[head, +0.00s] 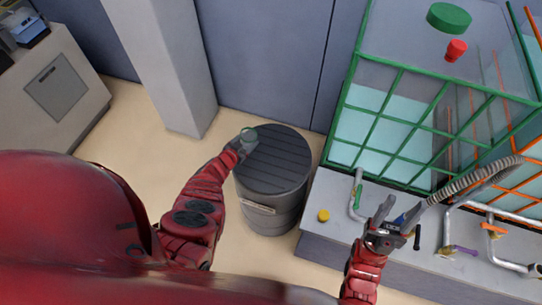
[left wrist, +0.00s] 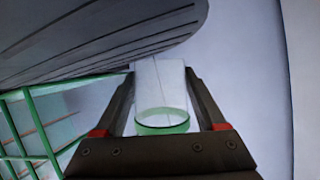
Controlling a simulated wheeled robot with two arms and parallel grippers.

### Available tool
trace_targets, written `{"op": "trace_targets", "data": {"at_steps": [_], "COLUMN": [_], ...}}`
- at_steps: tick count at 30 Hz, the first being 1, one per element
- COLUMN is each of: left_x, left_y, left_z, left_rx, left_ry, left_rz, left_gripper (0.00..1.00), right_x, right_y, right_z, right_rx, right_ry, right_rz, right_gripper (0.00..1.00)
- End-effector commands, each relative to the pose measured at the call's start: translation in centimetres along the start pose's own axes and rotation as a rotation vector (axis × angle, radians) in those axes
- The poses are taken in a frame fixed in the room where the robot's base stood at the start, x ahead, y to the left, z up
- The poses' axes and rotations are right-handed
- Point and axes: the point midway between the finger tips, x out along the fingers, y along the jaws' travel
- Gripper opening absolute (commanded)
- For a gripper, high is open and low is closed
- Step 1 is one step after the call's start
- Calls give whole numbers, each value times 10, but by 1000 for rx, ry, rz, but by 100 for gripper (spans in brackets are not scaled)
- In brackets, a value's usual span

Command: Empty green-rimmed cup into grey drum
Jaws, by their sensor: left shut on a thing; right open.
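The grey drum (head: 275,162) stands upright on the floor in the middle of the head view, with a slatted dark top and a pale label on its side. My left gripper (head: 243,143) is shut on the green-rimmed cup (head: 249,134), above the left edge of the drum top. In the left wrist view the clear cup (left wrist: 162,118) sits between the two fingers, its green rim facing the camera; the drum top (left wrist: 100,35) is at upper left. I cannot tell the cup's contents or exact tilt. My right gripper (head: 383,222) is open over the grey bench.
A green-framed tank (head: 385,125) with pale teal panels stands behind the grey bench (head: 335,225). A green cap (head: 449,17) and red cap (head: 456,50) sit on its top. A ribbed hose (head: 475,180), pipes and a yellow knob (head: 323,215) are near my right gripper. A pillar (head: 165,65) stands left of the drum.

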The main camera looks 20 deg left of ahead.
Motion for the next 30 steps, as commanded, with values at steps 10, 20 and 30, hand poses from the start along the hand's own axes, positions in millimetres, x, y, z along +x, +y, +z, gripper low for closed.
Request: {"op": "trace_targets", "data": {"at_steps": [10,20,30], "left_x": [3,3,2], "left_y": [-10,-17,-18], "left_z": [8,10,8], "left_rx": [-107,-191,-205], "left_ry": [13,27,30], "left_rz": [29,52,58], "left_gripper": [14,14,14], "right_x": [-23,-42,-43], "right_y": [-1,-2,-2], "right_z": [4,7,7], "right_rx": [0,0,0], "right_ry": [0,0,0], "right_rz": [0,0,0], "right_gripper": [53,53,53]}}
